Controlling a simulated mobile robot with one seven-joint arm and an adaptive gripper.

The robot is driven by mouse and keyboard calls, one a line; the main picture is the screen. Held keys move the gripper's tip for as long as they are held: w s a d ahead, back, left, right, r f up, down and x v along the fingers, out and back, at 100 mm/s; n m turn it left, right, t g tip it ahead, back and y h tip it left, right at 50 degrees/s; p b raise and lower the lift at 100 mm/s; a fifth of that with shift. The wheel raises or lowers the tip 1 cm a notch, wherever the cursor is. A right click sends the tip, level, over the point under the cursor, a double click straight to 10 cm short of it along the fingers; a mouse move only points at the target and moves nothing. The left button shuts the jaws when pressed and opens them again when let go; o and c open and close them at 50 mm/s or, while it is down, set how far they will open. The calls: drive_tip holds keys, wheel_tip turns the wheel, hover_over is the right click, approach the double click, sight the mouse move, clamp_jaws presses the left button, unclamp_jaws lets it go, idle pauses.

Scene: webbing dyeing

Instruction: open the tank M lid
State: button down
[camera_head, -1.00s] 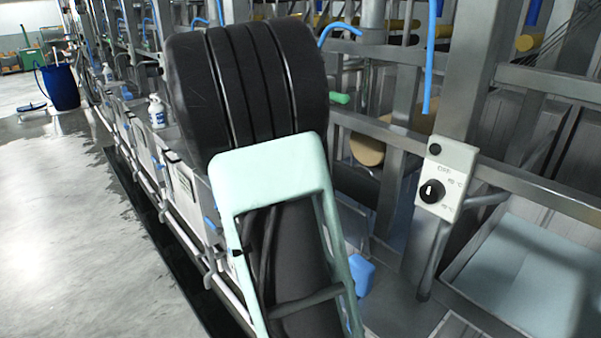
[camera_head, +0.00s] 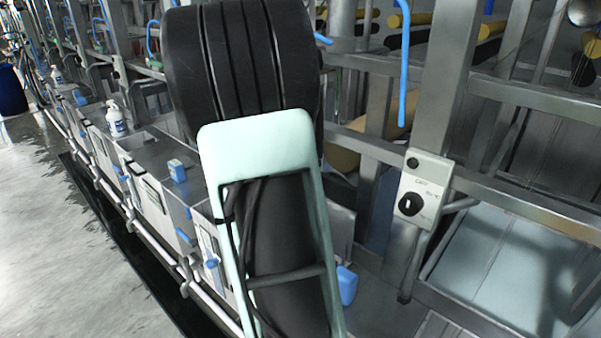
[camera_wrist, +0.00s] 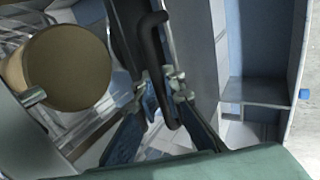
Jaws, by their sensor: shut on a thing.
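My gripper (camera_wrist: 160,84) shows in the wrist view, its fingers around a black bar handle (camera_wrist: 160,50). The handle runs along a dark panel that looks like the lid (camera_wrist: 130,38); I cannot read a label to confirm it is tank M. The panel's angle is hard to tell. To the right of the handle is a grey tank wall and an open compartment (camera_wrist: 255,85). In the head view my own arm covers the gripper, the handle and the lid.
A tan roller end (camera_wrist: 68,68) is left of the gripper. A control box with a black knob (camera_head: 424,188) is on a steel post. A blue block (camera_head: 346,285) lies right of my arm. A white bottle (camera_head: 116,120) stands on the tanks. Wet floor (camera_head: 60,225) at left is clear.

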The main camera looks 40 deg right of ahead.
drive_tip(key=shift+w+r, duration=0.1)
drive_tip(key=shift+r, duration=0.05)
drive_tip(key=c, duration=2)
unclamp_jaws()
drive_tip(key=v, duration=1.2)
